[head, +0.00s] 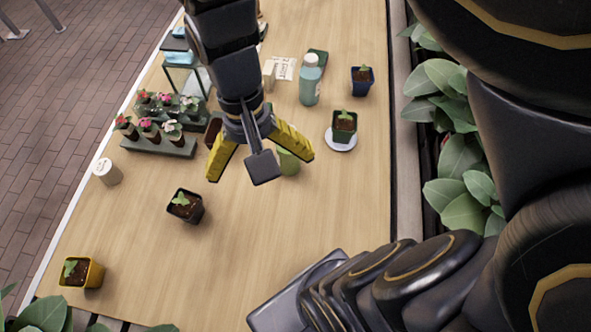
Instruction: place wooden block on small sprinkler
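My gripper (261,169) is open, with its two yellow fingers spread wide above the middle of the table. A green object (289,163), perhaps the small sprinkler, stands behind the right finger and is partly hidden by it. I cannot tell its full shape. A small pale upright block (268,75), perhaps the wooden block, stands farther back, just right of my arm. It is apart from the gripper. Nothing shows held between the fingers.
A teal bottle (310,82) and a potted plant on a white saucer (341,146) stand right of the gripper. A flower rack (158,146) and white cylinder (107,172) are left. A dark pot (186,206) stands front left. The table's (250,235) front middle is clear.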

